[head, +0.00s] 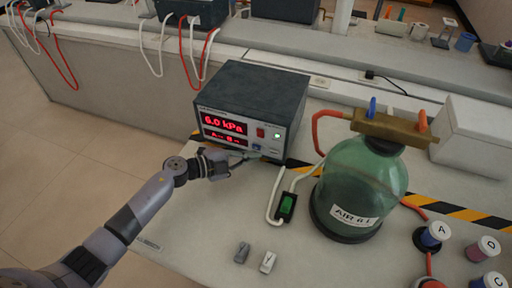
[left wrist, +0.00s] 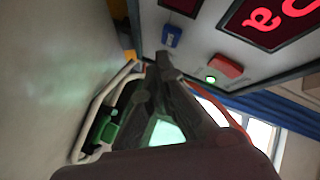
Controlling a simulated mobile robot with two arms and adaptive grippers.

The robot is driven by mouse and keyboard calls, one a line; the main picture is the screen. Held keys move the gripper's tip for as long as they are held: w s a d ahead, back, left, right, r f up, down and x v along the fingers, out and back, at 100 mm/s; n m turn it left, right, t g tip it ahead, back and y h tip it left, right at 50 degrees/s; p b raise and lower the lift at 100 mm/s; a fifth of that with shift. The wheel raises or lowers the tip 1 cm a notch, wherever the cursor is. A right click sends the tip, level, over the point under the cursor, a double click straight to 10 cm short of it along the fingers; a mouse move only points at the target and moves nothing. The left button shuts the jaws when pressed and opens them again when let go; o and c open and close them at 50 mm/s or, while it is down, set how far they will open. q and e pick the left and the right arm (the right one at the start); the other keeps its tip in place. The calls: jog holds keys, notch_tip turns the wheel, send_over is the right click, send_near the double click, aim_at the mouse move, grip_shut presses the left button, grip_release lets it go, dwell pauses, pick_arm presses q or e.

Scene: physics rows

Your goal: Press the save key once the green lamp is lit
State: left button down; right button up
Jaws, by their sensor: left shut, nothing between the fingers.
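The grey meter box (head: 250,100) stands on the bench with red digits reading 6.0 kPa. Its front has a red key (head: 260,132) and a small round lamp (head: 277,135). In the left wrist view the lamp (left wrist: 211,79) glows green beside the red key (left wrist: 225,65). A blue key (left wrist: 172,36) is on the same panel; no label on either key is readable. My left gripper (head: 243,161) is shut and empty, low in front of the panel. In the left wrist view its fingertips (left wrist: 164,60) point near the blue key; I cannot tell whether they touch. My right gripper is not in view.
A green glass bottle (head: 362,180) with a brass top stands right of the meter. A cable switch with a green rocker (head: 287,204) and two small grey pieces (head: 242,252) (head: 267,262) lie in front. Lettered blue and pink knobs, including A (head: 435,233), are at right.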

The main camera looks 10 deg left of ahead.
pick_arm(q)
jog(key=shift+w, duration=0.1)
jog(key=shift+w+d, duration=0.1)
jog(key=shift+w, duration=0.25)
dwell(0.6)
jog(key=shift+w, duration=0.3)
jog(key=shift+w+r, duration=0.25)
jog(key=shift+r, duration=0.05)
dwell(0.8)
